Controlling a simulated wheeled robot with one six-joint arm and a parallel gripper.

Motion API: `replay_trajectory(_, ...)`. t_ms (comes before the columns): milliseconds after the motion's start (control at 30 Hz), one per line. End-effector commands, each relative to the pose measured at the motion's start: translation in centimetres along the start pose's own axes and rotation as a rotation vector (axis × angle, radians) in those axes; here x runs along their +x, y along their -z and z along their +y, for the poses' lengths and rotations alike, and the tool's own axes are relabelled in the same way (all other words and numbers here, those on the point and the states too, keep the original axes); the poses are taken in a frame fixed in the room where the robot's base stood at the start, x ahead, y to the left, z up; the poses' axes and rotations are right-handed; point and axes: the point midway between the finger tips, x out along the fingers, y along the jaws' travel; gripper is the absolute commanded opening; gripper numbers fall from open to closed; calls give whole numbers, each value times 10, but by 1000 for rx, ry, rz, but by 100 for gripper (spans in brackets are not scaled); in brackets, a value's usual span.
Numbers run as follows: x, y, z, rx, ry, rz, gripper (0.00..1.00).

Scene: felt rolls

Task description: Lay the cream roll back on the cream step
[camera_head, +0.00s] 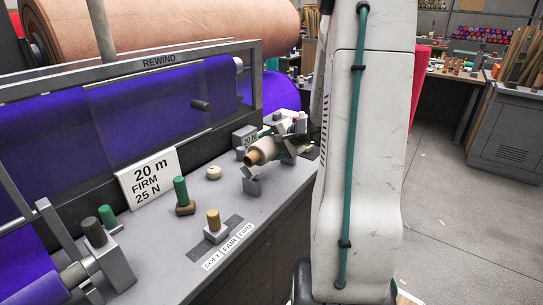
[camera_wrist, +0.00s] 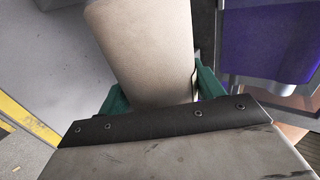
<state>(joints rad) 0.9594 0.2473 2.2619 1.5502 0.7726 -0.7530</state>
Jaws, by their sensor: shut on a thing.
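The cream roll (camera_head: 262,152) is tilted above the grey bench, with its tan core end facing lower left in the head view. My gripper (camera_head: 292,142) is at its far end, partly hidden by my arm. In the wrist view the pale, woven-looking roll (camera_wrist: 145,50) lies between the green fingers of my gripper (camera_wrist: 158,92), which is shut on it. A grey angled block (camera_head: 251,182) is just below the roll's near end; I cannot tell if they touch. I cannot make out a cream-marked step.
On the bench stand a green peg (camera_head: 181,190), a tan peg on a grey block (camera_head: 214,222), a small cream knob (camera_head: 213,172) and a "20 m FIRM 25 N" sign (camera_head: 149,179). The rewind frame (camera_head: 160,60) with purple felt runs behind. Open floor (camera_head: 470,230) is at right.

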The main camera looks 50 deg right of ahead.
Motion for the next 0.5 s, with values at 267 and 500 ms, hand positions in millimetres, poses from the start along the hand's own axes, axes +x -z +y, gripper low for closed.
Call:
replay_trajectory(267,-1,0,-2,-1,1,0,30)
replay_trajectory(500,-8,0,-11,-2,2,1,30)
